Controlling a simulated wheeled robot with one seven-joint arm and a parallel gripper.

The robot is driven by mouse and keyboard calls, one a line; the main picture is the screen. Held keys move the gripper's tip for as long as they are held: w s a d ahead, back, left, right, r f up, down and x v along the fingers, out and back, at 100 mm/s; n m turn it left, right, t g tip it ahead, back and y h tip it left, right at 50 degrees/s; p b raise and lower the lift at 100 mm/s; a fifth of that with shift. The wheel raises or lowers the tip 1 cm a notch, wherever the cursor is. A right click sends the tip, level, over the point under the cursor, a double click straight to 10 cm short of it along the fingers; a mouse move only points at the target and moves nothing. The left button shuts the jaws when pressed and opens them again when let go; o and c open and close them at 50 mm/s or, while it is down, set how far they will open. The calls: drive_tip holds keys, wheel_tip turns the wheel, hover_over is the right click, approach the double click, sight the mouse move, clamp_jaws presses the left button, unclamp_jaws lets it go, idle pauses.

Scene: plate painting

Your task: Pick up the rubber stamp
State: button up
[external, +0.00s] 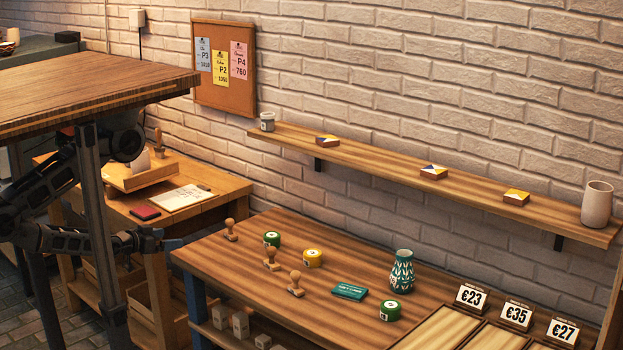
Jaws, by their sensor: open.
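Three wooden-handled rubber stamps stand upright in a slanting row along the left part of the long wooden table (330,232): a far-left stamp (230,230), a middle stamp (271,259) and a near-right stamp (296,284). Another stamp (159,143) stands on the small desk (226,184) at the left, by the wooden stand. My gripper (180,243) is left of the long table, near its left corner, apart from every stamp. It is open and shows nothing held. Its fingers are small and dark here.
Price signs (473,297) are at right. A raised tabletop (90,90) and its legs partly hide my arm.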

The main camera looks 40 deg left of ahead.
idle(0.5)
drive_tip(key=c, duration=0.5)
drive_tip(key=shift+c, duration=0.2)
